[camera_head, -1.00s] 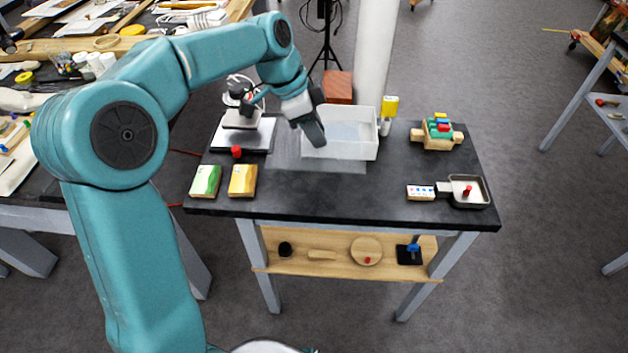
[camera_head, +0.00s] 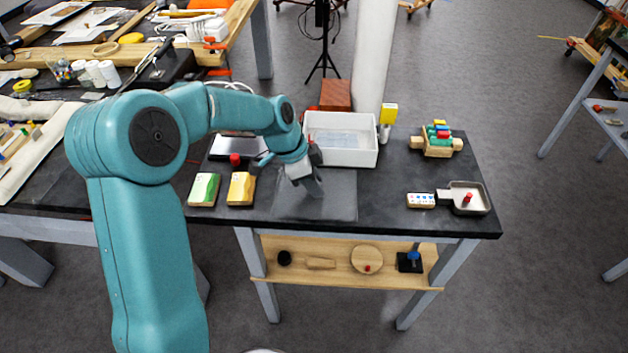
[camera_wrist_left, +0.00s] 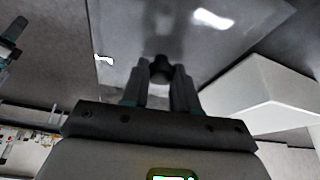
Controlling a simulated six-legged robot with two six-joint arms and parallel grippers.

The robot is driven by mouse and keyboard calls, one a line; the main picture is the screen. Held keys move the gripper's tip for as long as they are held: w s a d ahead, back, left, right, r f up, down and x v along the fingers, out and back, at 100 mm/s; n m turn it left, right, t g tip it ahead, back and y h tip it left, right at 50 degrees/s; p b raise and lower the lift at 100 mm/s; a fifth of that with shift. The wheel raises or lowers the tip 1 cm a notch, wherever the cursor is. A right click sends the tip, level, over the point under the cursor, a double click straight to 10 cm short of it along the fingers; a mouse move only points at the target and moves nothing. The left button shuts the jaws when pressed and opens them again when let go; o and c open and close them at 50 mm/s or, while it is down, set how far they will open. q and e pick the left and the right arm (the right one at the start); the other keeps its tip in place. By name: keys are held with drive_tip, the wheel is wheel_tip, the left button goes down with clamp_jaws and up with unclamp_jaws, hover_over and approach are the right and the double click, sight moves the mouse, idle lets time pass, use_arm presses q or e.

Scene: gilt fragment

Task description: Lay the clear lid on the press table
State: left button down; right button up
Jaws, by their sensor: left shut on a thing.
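The clear lid (camera_head: 340,205) is a flat see-through sheet over the front middle of the black press table (camera_head: 400,205). It lies in front of the white box and looks clear of it. I cannot tell whether it touches the tabletop or hangs just above. My left gripper (camera_head: 315,188) comes down over the lid's middle. In the left wrist view, its fingers (camera_wrist_left: 160,75) are shut on the dark knob (camera_wrist_left: 161,66) of the lid (camera_wrist_left: 130,35). My right gripper is not in view.
The open white box (camera_head: 365,155) stands behind the lid. Green (camera_head: 204,189) and yellow (camera_head: 241,188) blocks and a red knob (camera_head: 235,160) are to the left. A small pan (camera_head: 477,199), a white block (camera_head: 421,200) and a wooden rack (camera_head: 437,141) are at the right.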

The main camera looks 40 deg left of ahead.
use_arm(q)
drive_tip(key=shift+f, duration=0.15)
drive_tip(key=c, duration=0.9)
unclamp_jaws()
drive_tip(key=shift+w, duration=0.1)
drive_tip(key=shift+o, duration=0.2)
drive_tip(key=shift+r, duration=0.3)
drive_tip(key=v, duration=1.1)
drive_tip(key=shift+s+a+r, duration=0.15)
drive_tip(key=shift+s+r, duration=0.1)
drive_tip(key=shift+r, duration=0.05)
drive_tip(key=shift+s, duration=0.1)
